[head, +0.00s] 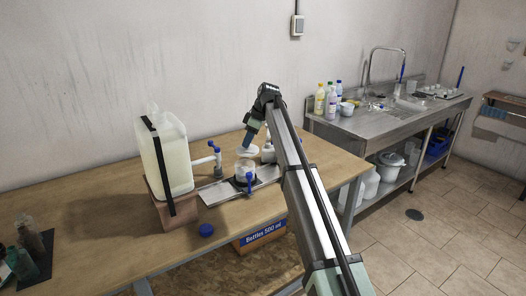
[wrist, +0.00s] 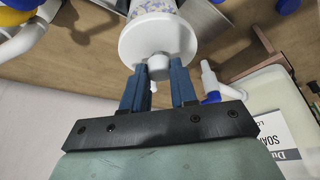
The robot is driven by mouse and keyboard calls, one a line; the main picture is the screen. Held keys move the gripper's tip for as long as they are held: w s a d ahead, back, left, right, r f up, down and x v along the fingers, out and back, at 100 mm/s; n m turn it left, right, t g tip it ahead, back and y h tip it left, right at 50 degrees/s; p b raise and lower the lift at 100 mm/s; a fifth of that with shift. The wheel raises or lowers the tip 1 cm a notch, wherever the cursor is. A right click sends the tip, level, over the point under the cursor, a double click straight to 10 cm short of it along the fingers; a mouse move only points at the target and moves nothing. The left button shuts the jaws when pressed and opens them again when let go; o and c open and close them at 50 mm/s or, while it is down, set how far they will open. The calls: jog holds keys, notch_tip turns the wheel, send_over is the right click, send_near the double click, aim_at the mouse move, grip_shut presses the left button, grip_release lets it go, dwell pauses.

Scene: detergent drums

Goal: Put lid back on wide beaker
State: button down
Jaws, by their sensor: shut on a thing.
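My gripper (head: 252,134) points down over the table, with its blue fingers closed on the knob of a round white lid (head: 247,151). The wrist view shows the fingertips (wrist: 160,72) on either side of the knob, with the white lid (wrist: 135,42) beyond them. The wide beaker (head: 244,169), clear with pale contents, stands on the metal tray just below the lid. The lid looks roughly level and slightly above the beaker's mouth; the exact gap is unclear. A patterned pale surface (wrist: 152,6) shows past the lid, probably the beaker.
A large jerrycan (head: 176,160) on a wooden block, with a white and blue tap (head: 206,160), stands left of the beaker. Another blue tap (head: 249,181) is right in front of it. A blue cap (head: 206,230) lies near the front edge.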

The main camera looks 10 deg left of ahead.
aim_at(246, 151)
jog(key=shift+w+a+r, duration=0.2)
jog(key=shift+a, duration=0.5)
jog(key=shift+f, duration=3.1)
jog(key=shift+f, duration=0.15)
jog(key=shift+c, duration=1.6)
grip_release()
jog(key=shift+r, duration=3.5)
